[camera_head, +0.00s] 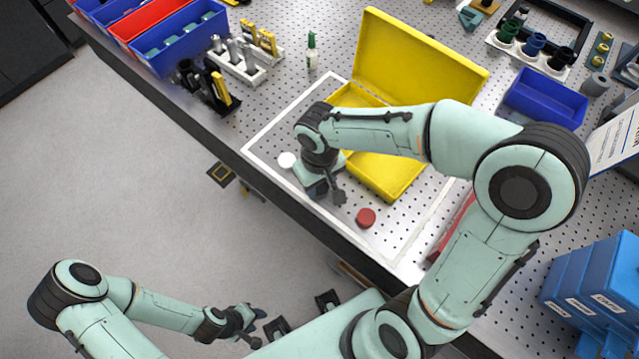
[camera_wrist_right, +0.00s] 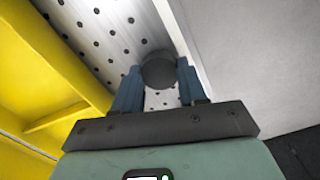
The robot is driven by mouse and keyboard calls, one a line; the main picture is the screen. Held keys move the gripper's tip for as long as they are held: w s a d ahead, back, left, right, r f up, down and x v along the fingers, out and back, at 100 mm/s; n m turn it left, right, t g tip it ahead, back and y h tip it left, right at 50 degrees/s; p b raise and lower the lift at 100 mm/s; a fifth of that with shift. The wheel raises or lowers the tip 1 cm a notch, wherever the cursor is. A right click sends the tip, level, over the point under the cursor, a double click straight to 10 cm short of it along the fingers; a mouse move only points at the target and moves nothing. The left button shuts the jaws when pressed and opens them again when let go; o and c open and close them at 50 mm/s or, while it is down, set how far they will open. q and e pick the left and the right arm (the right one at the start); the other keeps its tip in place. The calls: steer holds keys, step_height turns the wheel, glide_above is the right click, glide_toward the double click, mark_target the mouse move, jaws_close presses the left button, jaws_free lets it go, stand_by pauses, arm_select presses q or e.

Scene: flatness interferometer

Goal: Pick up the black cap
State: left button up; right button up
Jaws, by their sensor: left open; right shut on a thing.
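The black cap (camera_wrist_right: 158,70) shows in the right wrist view as a dark round disc between the blue fingers of my right gripper (camera_wrist_right: 158,80). The gripper is shut on it, just over the perforated metal table top. I cannot tell whether the cap touches the surface. In the head view my right gripper (camera_head: 325,190) is low over the white-outlined area, and I cannot make the cap out there. My left gripper (camera_head: 254,326) is open and empty, low at the bottom, away from the table.
A white cap (camera_head: 287,160) and a red cap (camera_head: 366,217) lie on either side of my right gripper. An open yellow case (camera_head: 415,65) stands behind it, partly covered by my arm. A blue bin (camera_head: 545,98) is farther right. The table's front edge is close.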

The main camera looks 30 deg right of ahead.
arm_select(q)
step_height(320, 180, up, 4)
steer(key=w+p, duration=0.3)
arm_select(e)
step_height(320, 180, up, 19)
steer(key=shift+r, duration=0.1)
steer(key=w+d+m+b, duration=0.1)
steer(key=d+m+b, duration=0.1)
steer(key=d, duration=0.8)
steer(key=shift+d+m, duration=0.35)
steer(key=shift+m, duration=0.45)
steer(key=s+d+m+b, duration=0.2)
steer(key=d+m, duration=0.1)
steer(key=d, duration=0.6)
step_height(320, 180, down, 14)
steer(key=b, duration=0.2)
steer(key=shift+w+b, duration=0.15)
steer(key=shift+b, duration=0.2)
arm_select(q)
steer(key=s+f, duration=0.5)
steer(key=f, duration=0.4)
steer(key=shift+s+b, duration=0.2)
steer(key=shift+b, duration=0.1)
arm_select(e)
steer(key=shift+f, duration=2.55)
